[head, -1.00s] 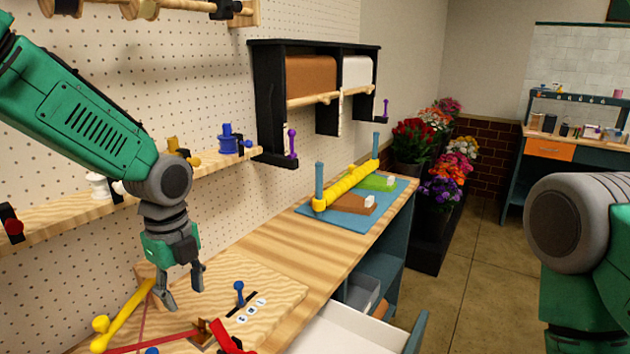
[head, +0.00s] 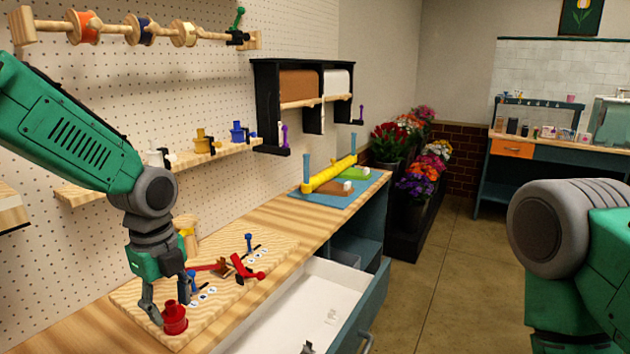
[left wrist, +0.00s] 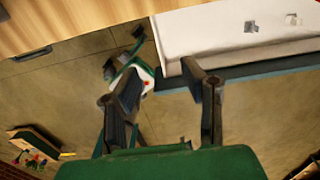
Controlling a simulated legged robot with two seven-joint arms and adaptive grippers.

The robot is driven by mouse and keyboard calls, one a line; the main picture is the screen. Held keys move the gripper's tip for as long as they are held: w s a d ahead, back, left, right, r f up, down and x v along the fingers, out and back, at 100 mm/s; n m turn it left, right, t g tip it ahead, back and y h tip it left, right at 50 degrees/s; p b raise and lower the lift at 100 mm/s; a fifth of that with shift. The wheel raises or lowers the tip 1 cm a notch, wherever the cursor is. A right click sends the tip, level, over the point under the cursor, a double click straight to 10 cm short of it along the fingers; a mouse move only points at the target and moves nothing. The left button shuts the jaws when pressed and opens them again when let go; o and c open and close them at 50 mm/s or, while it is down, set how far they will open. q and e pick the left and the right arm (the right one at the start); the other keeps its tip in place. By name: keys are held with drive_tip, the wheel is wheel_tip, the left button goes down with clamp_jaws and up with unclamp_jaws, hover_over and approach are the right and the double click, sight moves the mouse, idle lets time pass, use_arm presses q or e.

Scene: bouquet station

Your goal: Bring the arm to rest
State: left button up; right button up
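My left arm comes in from the left in the head view. Its gripper (head: 168,312) points down over the near end of the wooden board on the bench. Its two fingers are apart. A red knob-like piece (head: 175,319) shows beside the fingertips; I cannot tell from the head view whether they touch. In the left wrist view, the gripper (left wrist: 165,85) has spread fingers with nothing between them. Part of my right arm stands at the right of the head view; its gripper is not in view.
The wooden board (head: 215,262) holds red and blue levers. An open white drawer (head: 290,308) juts out below the bench; it also shows in the left wrist view (left wrist: 215,38). A pegboard (head: 200,90) with a shelf (head: 105,190) and spools rises behind. Floor (head: 440,290) is clear at right.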

use_arm(q)
drive_tip(key=s+f+n+b, duration=0.2)
drive_tip(key=s+f+n, duration=0.25)
drive_tip(key=f, duration=0.45)
drive_tip(key=s+d+f+n+h+b, duration=0.15)
drive_tip(key=s+f+n, duration=0.3)
drive_tip(key=f, duration=0.55)
drive_tip(key=s+a+f+n+b, duration=0.1)
drive_tip(key=s+f+n+b, duration=0.2)
drive_tip(key=s+f, duration=0.45)
drive_tip(key=s+a+f+n+y+b, duration=0.1)
drive_tip(key=s+a+f+n+b, duration=0.2)
drive_tip(key=s+f+n, duration=0.8)
drive_tip(key=s+a, duration=0.1)
drive_tip(key=s, duration=0.1)
drive_tip(key=shift+s+a+n+t+b, duration=0.3)
drive_tip(key=shift+a+b, duration=0.1)
drive_tip(key=shift+d+f+y, duration=0.1)
drive_tip(key=shift+y, duration=0.15)
drive_tip(key=shift+d, duration=0.25)
drive_tip(key=shift+w+a, duration=0.15)
drive_tip(key=shift+a, duration=0.1)
